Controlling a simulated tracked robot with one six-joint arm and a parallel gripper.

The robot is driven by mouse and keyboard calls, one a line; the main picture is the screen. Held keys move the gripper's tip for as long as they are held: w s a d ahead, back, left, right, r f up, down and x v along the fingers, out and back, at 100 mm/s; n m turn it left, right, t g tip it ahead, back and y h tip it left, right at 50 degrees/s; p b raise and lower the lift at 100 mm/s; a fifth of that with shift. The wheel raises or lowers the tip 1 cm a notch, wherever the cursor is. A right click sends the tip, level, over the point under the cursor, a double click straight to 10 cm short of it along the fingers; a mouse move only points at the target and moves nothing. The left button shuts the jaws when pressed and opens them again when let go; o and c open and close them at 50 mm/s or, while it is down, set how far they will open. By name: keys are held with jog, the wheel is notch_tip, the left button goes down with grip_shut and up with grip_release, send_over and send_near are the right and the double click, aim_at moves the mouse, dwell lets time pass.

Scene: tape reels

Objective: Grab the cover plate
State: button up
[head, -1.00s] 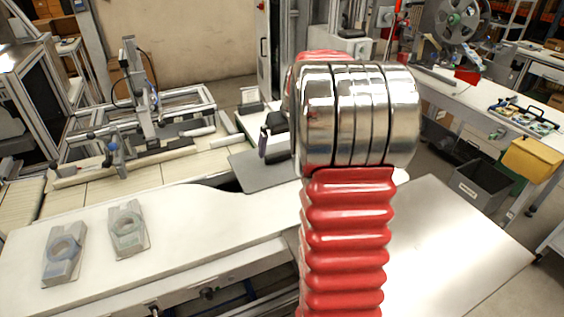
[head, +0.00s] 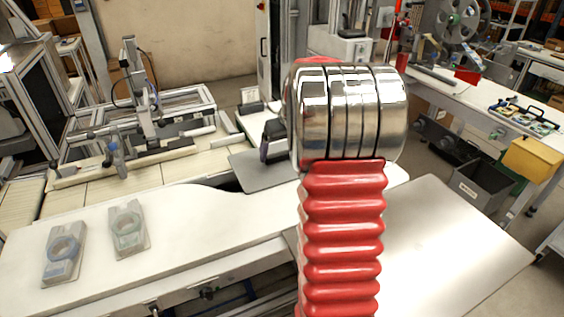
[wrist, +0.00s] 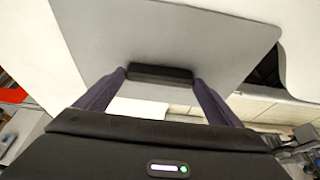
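The cover plate appears to be the flat grey plate (head: 258,173) on the white worktop, partly hidden behind my arm in the head view. In the wrist view, the grey plate (wrist: 165,38) fills the upper middle and carries a dark bar-shaped grip (wrist: 161,75). My gripper (wrist: 160,78) is open, with one dark purple finger at each end of the bar. The fingertips look close to the bar's ends; I cannot tell whether they touch. In the head view, one dark finger of my gripper (head: 268,150) shows just above the plate.
Two grey parts with round holes (head: 126,229) (head: 64,254) lie on the white worktop (head: 185,225) at left. A metal gantry frame (head: 150,118) stands behind. A bare metal sheet (head: 450,240) is at right. The worktop between the parts and the plate is clear.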

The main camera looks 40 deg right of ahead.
aim_at(282, 154)
jog(key=c, duration=1.4)
jog(key=shift+r, duration=0.2)
notch_tip(282, 154, up, 10)
jog(key=shift+f, duration=0.15)
